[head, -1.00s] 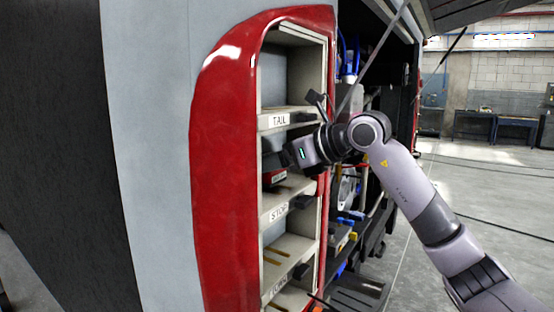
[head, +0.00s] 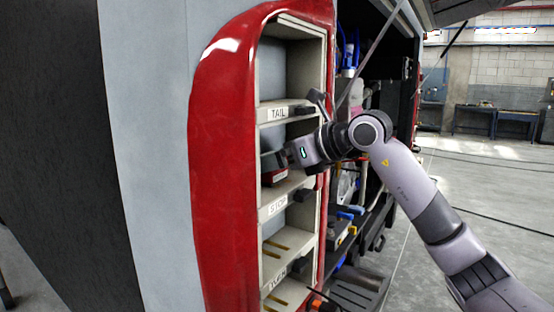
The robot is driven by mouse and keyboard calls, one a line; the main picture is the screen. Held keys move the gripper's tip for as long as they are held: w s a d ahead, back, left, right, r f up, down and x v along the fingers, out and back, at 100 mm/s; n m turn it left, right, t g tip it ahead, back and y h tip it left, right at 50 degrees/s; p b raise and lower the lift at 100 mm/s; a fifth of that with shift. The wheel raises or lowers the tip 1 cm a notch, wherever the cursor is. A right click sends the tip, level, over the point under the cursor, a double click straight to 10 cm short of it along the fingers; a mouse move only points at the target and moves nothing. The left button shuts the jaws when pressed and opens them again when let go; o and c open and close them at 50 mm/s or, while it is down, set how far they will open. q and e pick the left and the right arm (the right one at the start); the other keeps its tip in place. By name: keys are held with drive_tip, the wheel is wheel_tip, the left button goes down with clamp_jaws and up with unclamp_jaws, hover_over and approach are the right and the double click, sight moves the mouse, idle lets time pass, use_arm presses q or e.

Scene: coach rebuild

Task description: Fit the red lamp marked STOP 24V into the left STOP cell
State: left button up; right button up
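The red lamp (head: 276,179) sits low in the cell between the TAIL and STOP labels, just above the shelf lip marked STOP (head: 277,207). Only a small red face with a pale label shows; its marking is too small to read. My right gripper (head: 273,161) reaches into this cell from the right, with its dark fingers at the lamp's upper part. The fingers and the lamp's dark top merge, so I cannot tell whether they grip it or only touch it. How deep the lamp sits is hidden. My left gripper is out of view.
The red-framed housing (head: 222,160) has stacked pale cells, with TAIL (head: 278,113) above and another labelled lip (head: 277,276) below. Dark latch-like blocks stand at the cells' right edges. An open bay with hoses and parts lies to the right. The floor (head: 480,190) beyond is mostly clear.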

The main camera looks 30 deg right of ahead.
drive_tip(key=b+v, duration=0.2)
drive_tip(key=v, duration=1)
